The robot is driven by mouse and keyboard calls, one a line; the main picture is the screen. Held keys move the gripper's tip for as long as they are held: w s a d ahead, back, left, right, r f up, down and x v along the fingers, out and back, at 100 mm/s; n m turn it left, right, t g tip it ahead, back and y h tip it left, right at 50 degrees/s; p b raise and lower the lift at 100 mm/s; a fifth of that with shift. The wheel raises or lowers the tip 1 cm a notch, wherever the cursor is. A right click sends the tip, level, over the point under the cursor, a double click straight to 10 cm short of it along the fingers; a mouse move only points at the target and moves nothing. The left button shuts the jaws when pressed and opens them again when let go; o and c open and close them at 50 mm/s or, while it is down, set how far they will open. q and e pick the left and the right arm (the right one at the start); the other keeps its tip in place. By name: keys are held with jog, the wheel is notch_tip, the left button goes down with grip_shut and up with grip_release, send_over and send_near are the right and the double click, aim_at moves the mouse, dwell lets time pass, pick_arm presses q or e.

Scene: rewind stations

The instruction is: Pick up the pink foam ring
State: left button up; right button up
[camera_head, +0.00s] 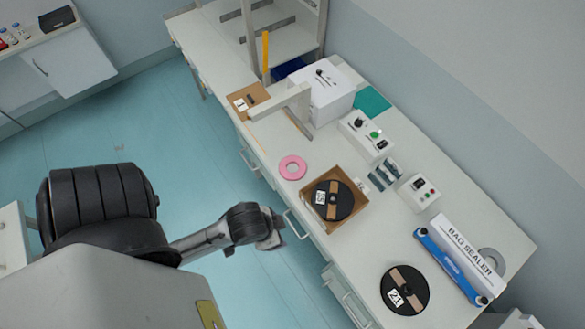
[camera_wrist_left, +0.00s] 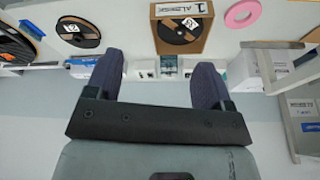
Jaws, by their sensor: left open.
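The pink foam ring (camera_head: 292,167) lies flat on the white bench near its front edge, beside an open cardboard box (camera_head: 361,202). It also shows at the upper right of the left wrist view (camera_wrist_left: 243,13). My left gripper (camera_head: 274,232) is in front of the bench edge, below the ring in the head view and apart from it. In the left wrist view its two dark fingers (camera_wrist_left: 157,65) are spread with nothing between them. My right gripper is not in view.
The box holds a black reel (camera_head: 332,200). Another reel (camera_head: 405,290) and a blue-and-white bag sealer (camera_head: 452,266) are at the bench's right end. A white machine with an arm (camera_head: 325,97) and a brown board (camera_head: 248,100) stand beyond the ring. Drawer handles (camera_head: 296,225) project from the bench front.

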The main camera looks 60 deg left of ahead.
pick_arm(q)
jog(key=shift+d, duration=0.1)
jog(key=shift+c, duration=0.8)
